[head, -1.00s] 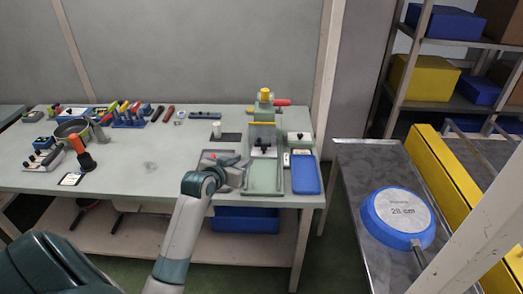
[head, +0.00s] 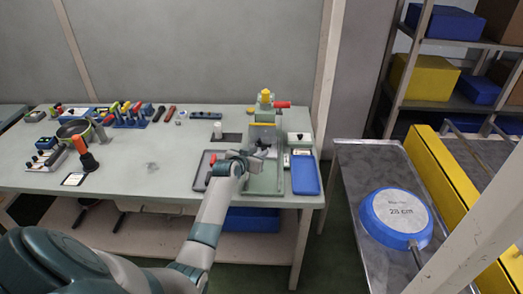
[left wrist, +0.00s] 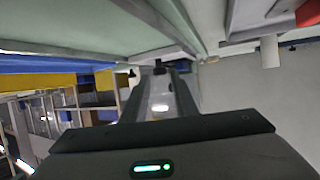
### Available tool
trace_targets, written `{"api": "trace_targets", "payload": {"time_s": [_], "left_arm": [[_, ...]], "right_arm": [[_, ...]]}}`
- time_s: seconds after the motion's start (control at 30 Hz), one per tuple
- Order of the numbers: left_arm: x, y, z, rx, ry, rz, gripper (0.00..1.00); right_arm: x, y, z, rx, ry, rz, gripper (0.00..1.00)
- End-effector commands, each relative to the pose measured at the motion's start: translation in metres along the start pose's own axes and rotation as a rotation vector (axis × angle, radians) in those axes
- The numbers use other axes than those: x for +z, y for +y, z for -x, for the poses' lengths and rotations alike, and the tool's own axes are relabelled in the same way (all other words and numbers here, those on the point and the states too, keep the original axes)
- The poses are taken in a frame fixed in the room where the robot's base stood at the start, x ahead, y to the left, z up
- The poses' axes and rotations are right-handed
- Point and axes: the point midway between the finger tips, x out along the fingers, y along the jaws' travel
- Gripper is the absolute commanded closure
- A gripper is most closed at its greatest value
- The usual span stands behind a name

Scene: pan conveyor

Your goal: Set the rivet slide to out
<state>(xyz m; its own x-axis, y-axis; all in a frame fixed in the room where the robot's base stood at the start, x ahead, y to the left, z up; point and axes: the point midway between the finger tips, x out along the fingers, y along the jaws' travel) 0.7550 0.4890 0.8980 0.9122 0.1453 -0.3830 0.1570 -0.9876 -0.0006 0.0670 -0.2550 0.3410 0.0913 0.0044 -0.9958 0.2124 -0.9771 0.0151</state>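The rivet fixture (head: 263,132) is a grey-green stand with a yellow top and a red handle at the back right of the bench. The rivet slide with its dark knob is mostly hidden behind my left gripper (head: 258,152), which is at the fixture's front, above the green tray (head: 264,182). In the left wrist view the two dark fingers (left wrist: 160,75) show with a gap between them, and a small dark piece is near their tips. I cannot tell whether they touch the knob. My right gripper is not in view.
A blue tray (head: 305,176) lies right of the green tray, and a grey tray (head: 211,160) lies left. A white block with a black knob (head: 299,139) stands to the right. A blue pan (head: 396,216) lies on the side conveyor. The middle of the bench is clear.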

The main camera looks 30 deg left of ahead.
Motion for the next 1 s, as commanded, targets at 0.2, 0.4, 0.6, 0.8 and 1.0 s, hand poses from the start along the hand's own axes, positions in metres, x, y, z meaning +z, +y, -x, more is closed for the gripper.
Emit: {"api": "trace_targets", "payload": {"time_s": [0.2, 0.4, 0.6, 0.8, 1.0], "left_arm": [[-0.001, 0.000, -0.021, 0.001, 0.000, 0.001, 0.74], [0.000, 0.000, -0.029, 0.000, -0.001, 0.001, 0.74], [0.000, 0.000, -0.030, 0.000, 0.000, 0.000, 0.74], [0.000, 0.000, -0.030, 0.000, 0.000, 0.000, 0.95], [0.000, 0.000, -0.029, 0.000, 0.000, 0.000, 1.00]], "right_arm": [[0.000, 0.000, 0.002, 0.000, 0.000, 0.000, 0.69], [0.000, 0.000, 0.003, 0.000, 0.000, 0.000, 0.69], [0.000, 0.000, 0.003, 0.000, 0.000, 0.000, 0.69], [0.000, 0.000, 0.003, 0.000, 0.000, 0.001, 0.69], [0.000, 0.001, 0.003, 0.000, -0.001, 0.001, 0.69]]}}
